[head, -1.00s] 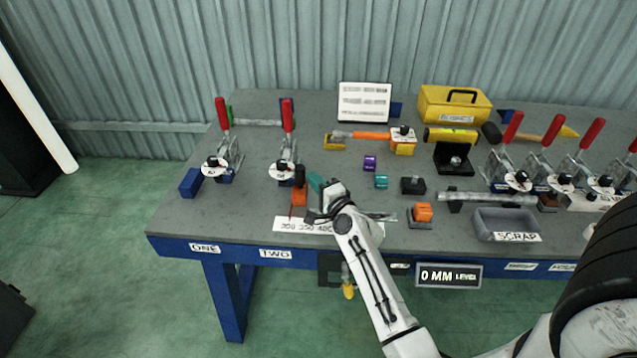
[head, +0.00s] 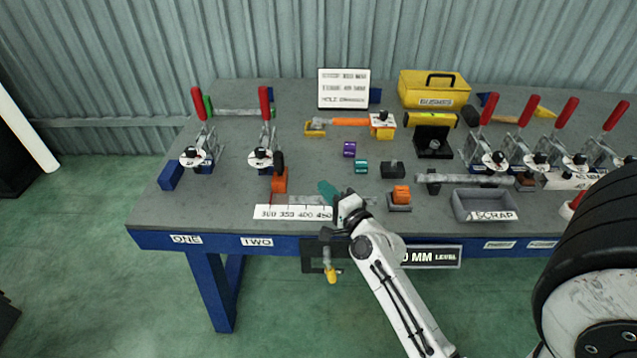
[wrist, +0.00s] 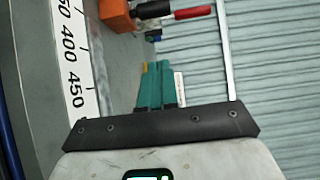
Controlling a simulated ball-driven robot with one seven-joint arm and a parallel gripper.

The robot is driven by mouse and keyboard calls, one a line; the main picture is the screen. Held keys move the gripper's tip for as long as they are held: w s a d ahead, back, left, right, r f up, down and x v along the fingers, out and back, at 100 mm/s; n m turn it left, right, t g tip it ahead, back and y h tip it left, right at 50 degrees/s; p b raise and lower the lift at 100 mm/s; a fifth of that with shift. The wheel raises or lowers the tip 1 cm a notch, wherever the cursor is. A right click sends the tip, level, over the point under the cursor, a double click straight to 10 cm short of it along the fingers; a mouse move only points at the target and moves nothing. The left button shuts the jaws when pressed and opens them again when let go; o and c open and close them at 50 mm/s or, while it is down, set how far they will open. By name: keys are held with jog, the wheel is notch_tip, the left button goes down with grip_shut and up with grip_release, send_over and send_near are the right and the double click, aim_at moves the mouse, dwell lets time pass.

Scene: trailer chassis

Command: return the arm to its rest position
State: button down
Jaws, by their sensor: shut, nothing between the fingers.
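The ruler strip (head: 290,212) lies on the bench and also shows beside the fingers in the wrist view (wrist: 75,50).
An orange block (head: 279,180) stands left of the gripper, near toggle clamp two (head: 262,155). Open floor (head: 120,290) lies in front of the bench.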

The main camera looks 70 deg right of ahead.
jog(key=shift+s+a, duration=0.15)
jog(key=shift+s, duration=0.05)
jog(key=w+a+f+n+g+y, duration=0.1)
jog(key=a+f+n+g+y, duration=0.1)
jog(key=a+f+n+y, duration=0.45)
jog(key=w+a+f+n+g+y, duration=0.1)
jog(key=a+n+g+y, duration=0.25)
jog(key=a+n, duration=0.7)
jog(key=s+a+f+n+g, duration=0.1)
jog(key=s+a+n+g, duration=0.5)
jog(key=s, duration=0.9)
jog(key=a+g, duration=0.2)
jog(key=a, duration=0.1)
jog(key=shift+a+f+n+g+h, duration=0.3)
jog(key=shift+n+g, duration=0.05)
jog(key=shift+n, duration=0.05)
